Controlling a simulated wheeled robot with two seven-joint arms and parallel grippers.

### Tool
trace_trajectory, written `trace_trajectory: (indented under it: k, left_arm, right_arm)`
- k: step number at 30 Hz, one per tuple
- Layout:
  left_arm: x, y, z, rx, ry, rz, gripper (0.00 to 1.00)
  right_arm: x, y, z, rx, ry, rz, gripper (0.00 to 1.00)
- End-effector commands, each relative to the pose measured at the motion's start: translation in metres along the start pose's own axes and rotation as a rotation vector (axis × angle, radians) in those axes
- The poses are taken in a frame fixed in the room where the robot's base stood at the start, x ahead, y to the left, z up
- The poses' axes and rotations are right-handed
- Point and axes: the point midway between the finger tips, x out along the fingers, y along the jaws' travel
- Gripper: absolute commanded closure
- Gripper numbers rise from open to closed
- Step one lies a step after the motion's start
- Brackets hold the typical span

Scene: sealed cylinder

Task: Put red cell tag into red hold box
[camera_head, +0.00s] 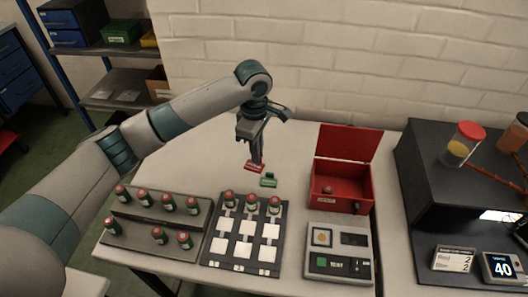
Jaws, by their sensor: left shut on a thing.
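A small red tag (253,167) is held between the fingertips of my left gripper (257,160), just above the white table. My left gripper is shut on it and points down. A green tag (268,181) lies on the table just right of and nearer than the red tag. The red hold box (322,197) stands to the right with its lid (347,146) raised at the back. A small red thing shows inside the box, too small to tell more. My right gripper is not in view.
A rack (157,218) of several red-capped cylinders stands front left. Beside it is a dark tray (232,222) with white squares and more cylinders. A grey tester (338,230) stands before the box. A black bench (432,190) stands right. A brick wall (330,50) is behind.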

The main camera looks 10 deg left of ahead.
Motion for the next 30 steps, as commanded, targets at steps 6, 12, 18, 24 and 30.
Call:
trace_trajectory:
  k: [6,12,18,24,30]
  left_arm:
    - [-0.023,-0.052,-0.022,0.41,-0.004,0.018,1.0]
    - [-0.042,-0.118,-0.042,0.844,0.001,0.011,1.0]
    - [-0.052,-0.174,-0.054,1.166,0.002,-0.011,1.0]
    - [-0.057,-0.196,-0.058,1.296,0.0,-0.023,1.0]
    - [-0.057,-0.198,-0.058,1.304,0.0,-0.024,1.0]
  right_arm:
    - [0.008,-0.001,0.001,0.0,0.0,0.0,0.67]
    - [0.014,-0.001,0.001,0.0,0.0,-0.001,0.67]
    - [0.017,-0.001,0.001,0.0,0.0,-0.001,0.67]
    - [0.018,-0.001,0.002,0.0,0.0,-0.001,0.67]
    - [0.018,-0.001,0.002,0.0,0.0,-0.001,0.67]
